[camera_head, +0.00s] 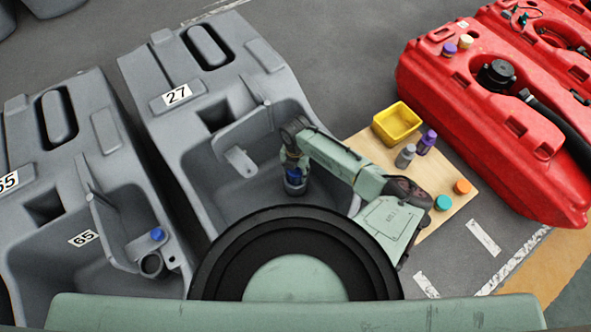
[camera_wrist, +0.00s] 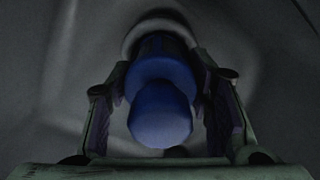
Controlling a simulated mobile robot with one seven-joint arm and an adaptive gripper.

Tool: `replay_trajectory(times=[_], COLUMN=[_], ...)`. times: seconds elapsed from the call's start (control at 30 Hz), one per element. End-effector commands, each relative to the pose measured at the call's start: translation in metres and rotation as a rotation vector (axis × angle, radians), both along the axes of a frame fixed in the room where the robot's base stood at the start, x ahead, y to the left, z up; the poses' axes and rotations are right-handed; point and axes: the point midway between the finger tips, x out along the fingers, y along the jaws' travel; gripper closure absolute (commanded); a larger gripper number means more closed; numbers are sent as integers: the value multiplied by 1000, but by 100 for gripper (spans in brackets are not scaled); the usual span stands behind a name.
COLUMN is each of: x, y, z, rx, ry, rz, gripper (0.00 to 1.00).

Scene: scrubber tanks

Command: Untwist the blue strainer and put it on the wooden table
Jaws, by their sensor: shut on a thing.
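The blue strainer (camera_wrist: 160,110) is between the two fingers of my gripper (camera_wrist: 163,115) in the wrist view, with a grey ring around its far end. In the head view the strainer (camera_head: 294,174) shows as a small blue part below my wrist, above a grey ring-shaped holder inside the grey tank (camera_head: 215,170) marked 27. My gripper (camera_head: 293,166) is shut on the strainer. It reaches down into the tank, and its fingers are partly hidden by my arm. The wooden table (camera_head: 362,150) stands to the right of this tank.
The table carries a yellow bin (camera_head: 397,124), a grey bottle (camera_head: 405,156), a purple bottle (camera_head: 427,142), a teal cap (camera_head: 443,202) and an orange cap (camera_head: 462,187). Another grey tank (camera_head: 75,150), with a blue cap (camera_head: 158,235), is at left. Red tanks (camera_head: 460,90) stand at right.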

Motion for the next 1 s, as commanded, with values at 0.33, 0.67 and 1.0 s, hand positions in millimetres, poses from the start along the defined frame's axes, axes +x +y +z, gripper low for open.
replay_trajectory(times=[0.33, 0.67, 1.0], x=[1, 3, 4], y=[-2, -3, -3], z=[0, 0, 1], rx=[-4, -6, -5], ry=[-3, -6, -9], rz=[258, 319, 522], gripper=[86, 86, 87])
